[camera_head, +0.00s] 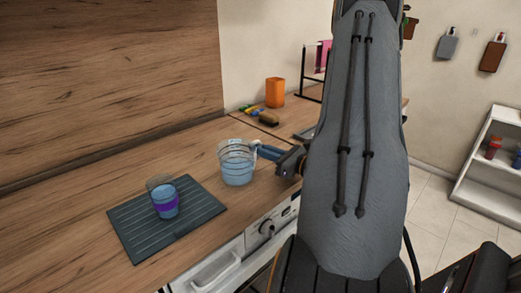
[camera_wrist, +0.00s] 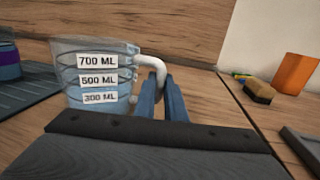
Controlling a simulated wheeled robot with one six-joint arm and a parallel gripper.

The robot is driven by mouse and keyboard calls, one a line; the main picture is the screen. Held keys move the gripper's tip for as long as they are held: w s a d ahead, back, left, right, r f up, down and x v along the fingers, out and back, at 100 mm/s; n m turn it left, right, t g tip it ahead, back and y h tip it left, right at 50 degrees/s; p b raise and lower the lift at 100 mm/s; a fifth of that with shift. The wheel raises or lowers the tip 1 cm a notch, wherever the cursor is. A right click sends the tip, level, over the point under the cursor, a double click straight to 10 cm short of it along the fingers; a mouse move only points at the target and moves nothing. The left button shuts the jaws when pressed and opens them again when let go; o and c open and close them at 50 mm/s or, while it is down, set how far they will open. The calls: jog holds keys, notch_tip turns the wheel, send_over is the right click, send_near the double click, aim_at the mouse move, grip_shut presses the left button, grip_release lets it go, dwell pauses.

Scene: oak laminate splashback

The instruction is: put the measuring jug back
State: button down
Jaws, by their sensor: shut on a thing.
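The measuring jug (camera_head: 236,165) is clear, with blue liquid inside, and is upright on or just above the wooden counter; I cannot tell whether it touches. In the wrist view the jug (camera_wrist: 92,82) shows labels for 700, 500 and 300 ML, and its white handle points right. My gripper (camera_head: 266,152) comes in from the right and is shut on the jug's handle. In the wrist view my gripper's two blue fingers (camera_wrist: 162,98) stand on either side of the white handle (camera_wrist: 156,66).
A dark ribbed mat (camera_head: 198,205) lies left of the jug, bearing a cup (camera_head: 163,200) with a purple band and blue liquid. An appliance with a knob (camera_head: 266,227) is below the counter edge.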

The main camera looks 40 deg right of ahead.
jog(key=c, duration=1.8)
grip_release()
jog(key=shift+f, duration=0.1)
jog(key=shift+s+r, duration=0.1)
jog(key=shift+r, duration=0.1)
jog(key=b+v, duration=0.2)
jog(key=v, duration=0.9)
jog(key=shift+s+d, duration=0.15)
jog(key=shift+s, duration=0.25)
